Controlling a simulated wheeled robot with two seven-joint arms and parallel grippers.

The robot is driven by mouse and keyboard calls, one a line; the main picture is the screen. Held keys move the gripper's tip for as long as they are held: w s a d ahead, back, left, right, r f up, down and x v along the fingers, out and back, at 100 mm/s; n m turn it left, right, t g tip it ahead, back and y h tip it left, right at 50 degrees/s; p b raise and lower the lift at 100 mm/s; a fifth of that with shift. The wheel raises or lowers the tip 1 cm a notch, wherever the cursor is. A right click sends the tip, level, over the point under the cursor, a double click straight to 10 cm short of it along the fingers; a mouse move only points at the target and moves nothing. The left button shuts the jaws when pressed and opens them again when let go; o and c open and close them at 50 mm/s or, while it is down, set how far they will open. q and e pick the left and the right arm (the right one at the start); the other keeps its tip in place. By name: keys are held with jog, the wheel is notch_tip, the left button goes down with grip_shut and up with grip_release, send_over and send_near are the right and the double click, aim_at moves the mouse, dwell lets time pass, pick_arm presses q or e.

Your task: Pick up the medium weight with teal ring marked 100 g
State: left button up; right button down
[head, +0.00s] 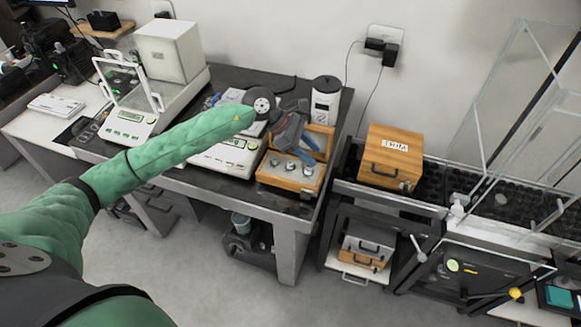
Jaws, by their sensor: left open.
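Several small metal weights (290,167) stand in a row in an open wooden box (270,180) on the dark table. They are too small to read their marks, and I cannot make out a teal ring on any of them. My left gripper (307,148) is open above the back part of the box, behind and over the row of weights. It hides part of the box. It does not visibly hold anything. My right gripper is not in view.
A balance (232,158) stands left of the box, partly behind my left arm. A white and black cylinder (325,102) stands behind the box. A closed wooden case (391,155) sits on the bench to the right. The dark table (215,185) has a narrow bare front strip.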

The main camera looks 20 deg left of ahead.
aim_at(290, 163)
pick_arm(q)
jog(key=w+a+y, duration=0.1)
jog(key=a, duration=0.2)
jog(key=a+f+y, duration=0.1)
jog(key=a+y, duration=0.1)
jog(key=a, duration=0.1)
jog(key=w+a+m+y, duration=0.1)
jog(key=a, duration=0.3)
jog(key=shift+w+f+y, duration=0.35)
jog(key=shift+y, duration=0.05)
jog(key=shift+p+x, duration=0.7)
jog(key=shift+x, duration=0.4)
jog(key=f+p, duration=0.1)
jog(key=d+f+p, duration=0.1)
jog(key=p, duration=0.1)
jog(key=shift+s+d+f, duration=0.2)
jog(key=shift+d+f, duration=0.05)
jog(key=shift+d, duration=0.05)
jog(key=shift+p+x, duration=0.35)
jog(key=shift+x, duration=0.45)
jog(key=shift+f, duration=0.35)
jog(key=shift+d, duration=0.1)
grip_shut()
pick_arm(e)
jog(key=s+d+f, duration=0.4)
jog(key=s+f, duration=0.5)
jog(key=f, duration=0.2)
